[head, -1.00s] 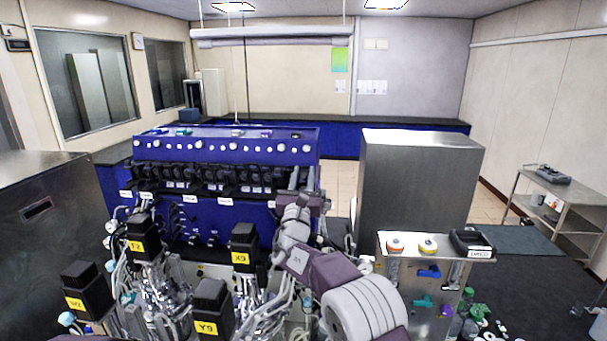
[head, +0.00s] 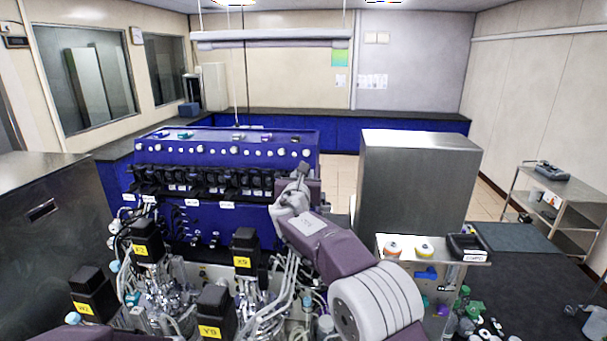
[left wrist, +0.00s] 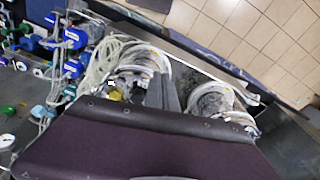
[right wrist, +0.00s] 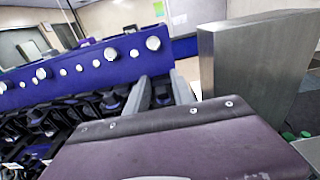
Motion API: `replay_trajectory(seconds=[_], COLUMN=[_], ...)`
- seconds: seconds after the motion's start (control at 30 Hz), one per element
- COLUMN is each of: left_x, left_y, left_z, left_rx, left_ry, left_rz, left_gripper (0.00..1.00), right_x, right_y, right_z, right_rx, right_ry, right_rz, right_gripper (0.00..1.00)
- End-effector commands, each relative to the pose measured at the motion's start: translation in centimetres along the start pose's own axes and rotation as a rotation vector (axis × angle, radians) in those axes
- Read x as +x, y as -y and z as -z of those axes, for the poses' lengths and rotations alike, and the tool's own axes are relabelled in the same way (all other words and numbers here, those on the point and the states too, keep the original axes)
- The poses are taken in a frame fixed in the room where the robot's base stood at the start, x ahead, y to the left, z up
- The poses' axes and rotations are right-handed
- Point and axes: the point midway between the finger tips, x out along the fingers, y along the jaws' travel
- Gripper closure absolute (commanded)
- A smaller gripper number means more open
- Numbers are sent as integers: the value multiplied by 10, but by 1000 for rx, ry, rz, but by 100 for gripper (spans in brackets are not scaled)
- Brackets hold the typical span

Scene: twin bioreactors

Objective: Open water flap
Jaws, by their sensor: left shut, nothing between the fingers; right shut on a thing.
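The blue bioreactor control unit (head: 255,150) stands in the middle of the head view, with a row of black flap-like parts (head: 205,180) along its front. Which one is the water flap I cannot tell. My right gripper (head: 303,176) is at the right end of this row. In the right wrist view its two fingers (right wrist: 160,94) are a little apart and closed on a dark part of the unit, mostly hidden behind my wrist. My left gripper (left wrist: 164,92) is shut and empty, above silver vessels with pale tubing (left wrist: 140,62).
Glass and metal reactor vessels with black, yellow-labelled motors (head: 146,243) stand in front of the unit. A tall steel cabinet (head: 418,195) is to the right. A small steel stand (head: 425,250) carries round caps and a black box. A cart (head: 560,205) stands far right.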

Motion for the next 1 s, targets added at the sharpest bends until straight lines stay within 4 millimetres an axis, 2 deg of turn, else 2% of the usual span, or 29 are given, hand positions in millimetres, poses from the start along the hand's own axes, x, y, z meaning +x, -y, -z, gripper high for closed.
replay_trajectory(seconds=[0.4,0.93,0.97,1.0], left_x=[0,0,0,0], left_y=[0,0,0,0], left_z=[0,0,0,0], left_rx=[0,0,0,0], left_ry=[0,0,0,0], left_rz=[0,0,0,0], left_gripper=[100,100,100,100], right_x=[2,3,3,3], right_y=[0,0,1,0], right_z=[4,8,8,8], right_rx=[-1,-4,-4,-3], right_ry=[-150,-177,-177,-176], right_rz=[2,6,6,6], right_gripper=[100,100,64,64])
